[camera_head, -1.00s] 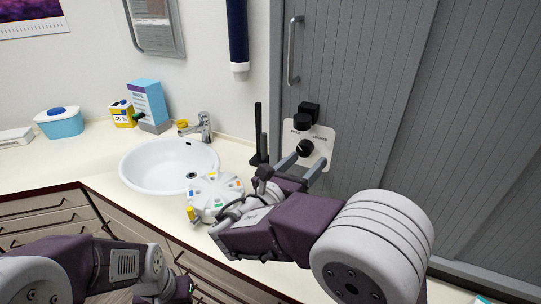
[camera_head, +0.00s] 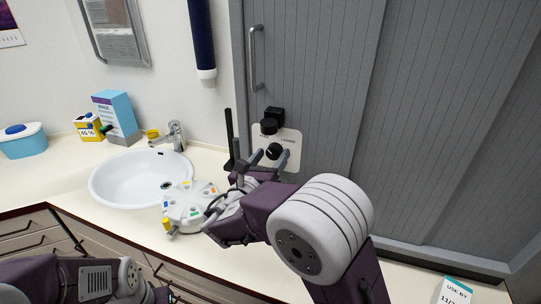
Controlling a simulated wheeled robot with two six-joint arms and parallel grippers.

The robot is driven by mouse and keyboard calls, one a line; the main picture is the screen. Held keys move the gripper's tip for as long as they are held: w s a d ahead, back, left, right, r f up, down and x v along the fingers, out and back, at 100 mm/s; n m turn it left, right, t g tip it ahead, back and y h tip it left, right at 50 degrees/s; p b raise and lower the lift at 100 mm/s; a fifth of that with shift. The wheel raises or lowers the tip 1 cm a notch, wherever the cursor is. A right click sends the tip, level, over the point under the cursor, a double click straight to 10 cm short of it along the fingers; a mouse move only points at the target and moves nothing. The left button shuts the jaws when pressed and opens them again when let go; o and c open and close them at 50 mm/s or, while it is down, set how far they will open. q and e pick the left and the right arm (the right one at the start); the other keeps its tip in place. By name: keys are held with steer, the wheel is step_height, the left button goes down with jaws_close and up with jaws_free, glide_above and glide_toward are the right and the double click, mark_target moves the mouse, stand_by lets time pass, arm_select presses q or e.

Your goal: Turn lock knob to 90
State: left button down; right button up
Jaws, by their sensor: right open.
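A black lock knob (camera_head: 273,151) sits on a pale plate (camera_head: 291,147) on the grey cabinet door. A second black knob (camera_head: 268,127) and a black block (camera_head: 274,114) are just above it. My right gripper (camera_head: 262,161) is open, with its fingers pointing at the lower knob, one finger close to each side of it. I cannot tell whether they touch it. My left arm (camera_head: 85,280) shows at the lower left, but its gripper fingers are out of the picture.
A white round holder (camera_head: 187,208) with coloured tabs stands on the counter beside my right gripper. A sink (camera_head: 140,177) with a tap (camera_head: 176,136) is behind it. A dark upright rod (camera_head: 229,137) stands near the door. A vertical handle (camera_head: 255,58) is above.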

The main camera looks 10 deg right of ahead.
jaws_close()
steer(key=shift+f+m+b, duration=0.15)
steer(key=shift+m+b, duration=0.15)
steer(key=shift+b, duration=0.2)
steer(key=m+b, duration=1.3)
steer(key=b, duration=0.4)
steer(key=shift+s+f+y+b, duration=0.1)
steer(key=shift+f+y+b, duration=0.05)
steer(key=shift+y+b, duration=0.2)
steer(key=shift+r+m+b, duration=0.15)
steer(key=shift+m+b, duration=0.8)
steer(key=shift+m, duration=0.05)
steer(key=shift+r+m+b, duration=0.1)
steer(key=shift+m+b, duration=0.85)
steer(key=shift+m, duration=0.05)
jaws_free()
steer(key=v, duration=0.9)
